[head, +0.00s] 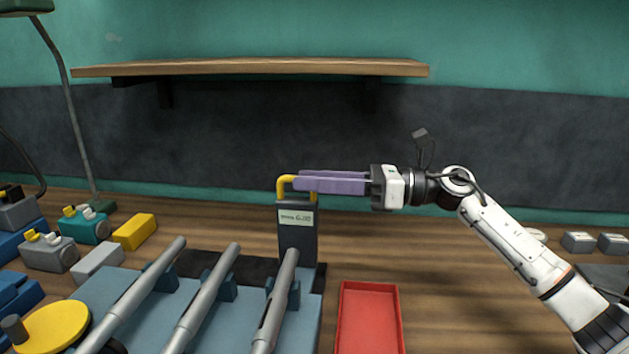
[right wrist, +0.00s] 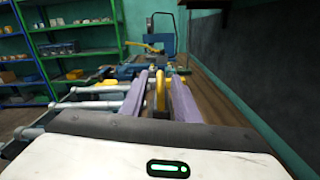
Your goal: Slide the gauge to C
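The gauge (head: 297,235) is an upright dark grey block with a pale label and a yellow loop handle (head: 283,187) on top. It stands at the back of a blue fixture (head: 225,318), behind the right one of three grey rods (head: 272,310). My right gripper (head: 305,184) reaches in from the right at handle height. Its purple fingers lie on either side of the handle, which also shows between them in the right wrist view (right wrist: 161,92), with narrow gaps beside it. No mark C is readable. My left gripper is out of view.
A red tray (head: 343,325) lies right of the fixture. Yellow, teal and grey parts (head: 135,231) stand at the left. A wooden shelf (head: 250,67) hangs on the wall above. The bench right of the tray is mostly clear.

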